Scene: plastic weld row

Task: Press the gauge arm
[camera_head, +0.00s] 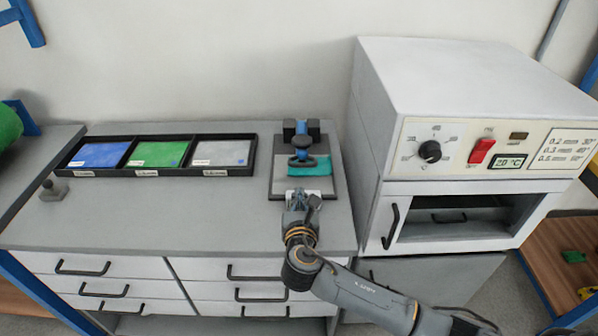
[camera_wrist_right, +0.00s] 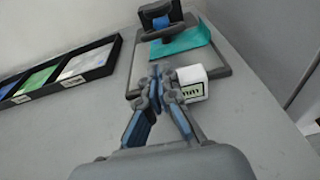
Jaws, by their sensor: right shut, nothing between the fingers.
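The gauge stands on a dark base plate (camera_head: 338,180) at the back right of the workbench. Its dark gauge arm (camera_head: 302,161) with a blue part reaches over a teal sheet (camera_head: 316,166). In the right wrist view the gauge arm (camera_wrist_right: 160,33) and teal sheet (camera_wrist_right: 190,40) show at the top. A white readout block marked "mm" (camera_wrist_right: 192,83) sits at the plate's near right corner. My right gripper (camera_head: 299,194) is shut and empty at the near edge of the plate, short of the arm. Its closed fingertips (camera_wrist_right: 158,72) show left of the readout block. My left gripper is out of view.
A black tray (camera_head: 256,155) with blue, green and grey sheets lies along the back, left of the gauge. A white oven (camera_head: 470,85) with a red switch stands close on the right. A small grey weight-like object (camera_head: 53,190) sits far left. The bench middle is clear.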

